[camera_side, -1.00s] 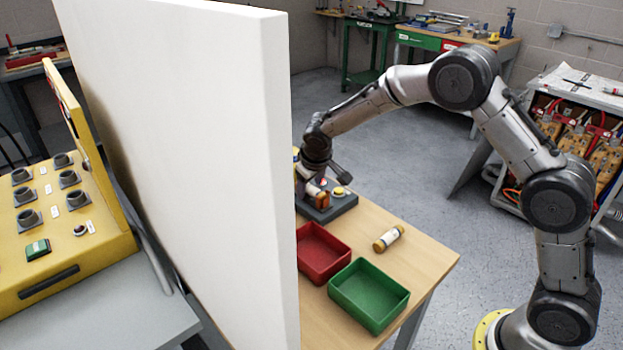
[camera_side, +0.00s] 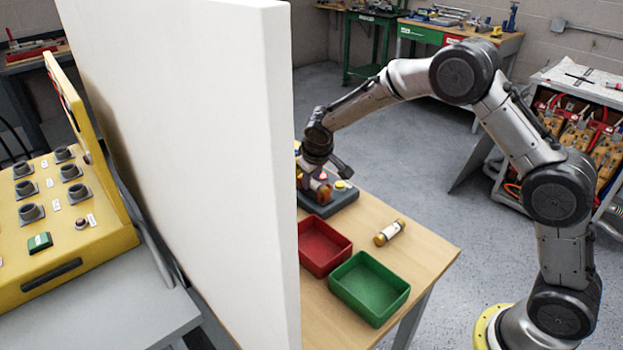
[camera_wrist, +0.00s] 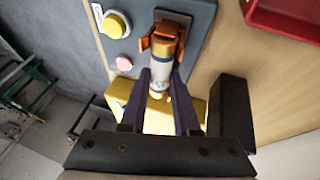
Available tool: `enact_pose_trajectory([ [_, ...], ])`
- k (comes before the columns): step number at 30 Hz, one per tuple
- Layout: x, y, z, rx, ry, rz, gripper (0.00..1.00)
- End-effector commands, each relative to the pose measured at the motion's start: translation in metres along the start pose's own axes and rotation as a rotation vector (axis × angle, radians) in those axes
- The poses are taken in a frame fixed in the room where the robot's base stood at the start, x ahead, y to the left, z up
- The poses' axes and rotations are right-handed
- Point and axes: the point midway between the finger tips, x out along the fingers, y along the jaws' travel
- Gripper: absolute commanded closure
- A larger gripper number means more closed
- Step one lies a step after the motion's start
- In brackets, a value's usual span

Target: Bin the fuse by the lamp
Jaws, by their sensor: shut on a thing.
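In the wrist view my gripper (camera_wrist: 160,98) is shut on a fuse (camera_wrist: 163,65) with a pale body and brass-coloured end caps. The fuse's far end lies between the prongs of a copper-coloured clip (camera_wrist: 164,32) on the grey panel (camera_wrist: 192,8). I cannot tell whether its near end sits in a clip. A small pink-red lamp (camera_wrist: 123,64) is on the panel beside the fuse. In the side view my gripper (camera_side: 318,184) is over the panel (camera_side: 338,201), hiding much of it. A red bin (camera_side: 323,247) and a green bin (camera_side: 369,289) stand on the table.
A loose fuse (camera_side: 390,232) lies on the wooden table (camera_side: 425,255) to the right of the bins. A round yellow button (camera_wrist: 115,25) is on the panel. A tall white partition (camera_side: 215,150) borders the table's left side.

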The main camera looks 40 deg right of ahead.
Motion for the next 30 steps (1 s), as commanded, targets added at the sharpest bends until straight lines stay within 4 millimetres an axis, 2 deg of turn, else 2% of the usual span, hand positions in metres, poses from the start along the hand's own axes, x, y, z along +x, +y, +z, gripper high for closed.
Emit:
enact_pose_trajectory([
  [13,-0.002,0.001,-0.001,0.001,0.001,0.001,1.00],
  [30,-0.013,0.004,-0.006,0.001,0.002,0.002,1.00],
])
